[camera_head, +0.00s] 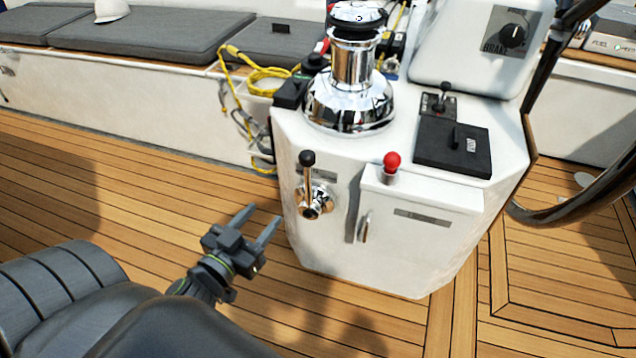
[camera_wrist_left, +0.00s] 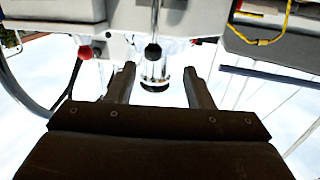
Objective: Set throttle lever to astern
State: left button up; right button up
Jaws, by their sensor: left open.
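The throttle lever (camera_head: 308,175) is a metal rod with a black ball knob on a chrome hub (camera_head: 314,203), on the front face of the white console. It stands nearly upright. In the left wrist view, which looks upside down, its rod and black knob (camera_wrist_left: 153,52) show between my finger lines, beyond the tips. My left gripper (camera_head: 262,220) is open and empty, left of and a little below the hub, apart from the lever. It also shows in the left wrist view (camera_wrist_left: 160,76). My right gripper is not in view.
A red-knobbed lever (camera_head: 391,165) stands right of the throttle on the console (camera_head: 425,245). A chrome winch (camera_head: 350,95) is on top. Yellow rope (camera_head: 262,75) hangs at the left. A steering wheel (camera_head: 570,205) is at the right. Open teak floor (camera_head: 110,185) lies left.

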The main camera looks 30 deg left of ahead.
pick_arm(q)
jog(key=r, duration=0.1)
jog(key=p, duration=0.3)
send_near(305, 167)
jog(key=w, duration=1)
jog(key=shift+a+f, duration=0.25)
jog(key=shift+a, duration=0.05)
jog(key=shift+w, duration=0.55)
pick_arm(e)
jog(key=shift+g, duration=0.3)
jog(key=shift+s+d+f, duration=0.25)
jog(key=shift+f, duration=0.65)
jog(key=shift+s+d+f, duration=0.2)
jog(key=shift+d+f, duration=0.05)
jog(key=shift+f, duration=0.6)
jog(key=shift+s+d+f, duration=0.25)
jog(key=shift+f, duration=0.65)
pick_arm(q)
jog(key=shift+c, duration=0.5)
grip_shut()
jog(key=shift+r, duration=0.1)
